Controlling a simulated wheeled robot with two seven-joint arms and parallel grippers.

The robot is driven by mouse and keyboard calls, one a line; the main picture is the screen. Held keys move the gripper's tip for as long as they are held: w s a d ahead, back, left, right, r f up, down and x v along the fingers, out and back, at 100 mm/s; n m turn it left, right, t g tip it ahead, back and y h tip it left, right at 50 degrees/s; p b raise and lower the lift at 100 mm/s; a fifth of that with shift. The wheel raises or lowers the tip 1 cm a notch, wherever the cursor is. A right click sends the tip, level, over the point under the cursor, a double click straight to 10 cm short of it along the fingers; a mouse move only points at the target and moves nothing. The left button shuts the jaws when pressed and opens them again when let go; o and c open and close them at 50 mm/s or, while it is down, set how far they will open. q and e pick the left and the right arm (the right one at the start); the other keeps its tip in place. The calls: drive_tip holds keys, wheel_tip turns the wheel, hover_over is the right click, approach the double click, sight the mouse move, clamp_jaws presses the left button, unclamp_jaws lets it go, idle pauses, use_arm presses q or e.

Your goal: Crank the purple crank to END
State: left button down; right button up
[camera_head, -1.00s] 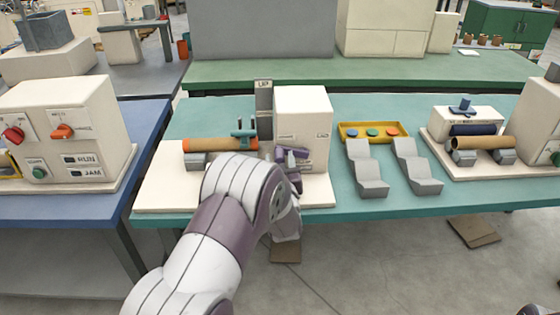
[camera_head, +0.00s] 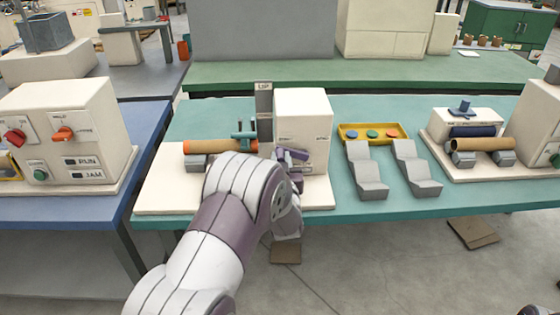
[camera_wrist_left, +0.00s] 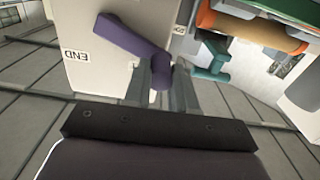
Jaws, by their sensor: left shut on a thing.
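The purple crank (camera_head: 293,154) is on the front of the cream machine box (camera_head: 303,112), partly hidden by my left arm in the head view. In the left wrist view its purple arm (camera_wrist_left: 128,38) slants from upper left down to the handle. My left gripper (camera_wrist_left: 160,92) is shut on the crank's handle (camera_wrist_left: 161,72). The END label (camera_wrist_left: 75,55) is on the cream face, to the left of the crank arm and apart from it. In the head view the left fingers are mostly hidden by the wrist. My right gripper is not in view.
An orange-ended brown roll (camera_head: 208,146) and a teal part (camera_head: 243,136) are left of the box. A yellow tray (camera_head: 349,129) with coloured discs and two grey stands (camera_head: 366,175) are to the right. The teal table (camera_head: 440,205) has a clear front strip.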

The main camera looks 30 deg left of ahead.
sight(290, 150)
use_arm(q)
drive_tip(key=m, duration=0.1)
drive_tip(key=r+m+p, duration=0.1)
drive_tip(key=d+r+m+p, duration=0.1)
drive_tip(key=shift+w+r, duration=0.1)
drive_tip(key=shift+w, duration=0.2)
drive_tip(key=m+p, duration=0.1)
drive_tip(key=d+r+m+p, duration=0.1)
drive_tip(key=m, duration=0.1)
drive_tip(key=shift+w+r, duration=0.1)
drive_tip(key=shift+w, duration=0.2)
drive_tip(key=w+d+f+m+p, duration=0.1)
drive_tip(key=d+m+p, duration=0.3)
drive_tip(key=m, duration=0.6)
drive_tip(key=w+d+f+m+p, duration=0.2)
drive_tip(key=w+d+m+p, duration=0.1)
drive_tip(key=m, duration=0.8)
drive_tip(key=shift+w+d+f+p, duration=0.35)
drive_tip(key=shift+w+d, duration=0.5)
drive_tip(key=shift+d, duration=0.3)
drive_tip(key=shift+m, duration=0.3)
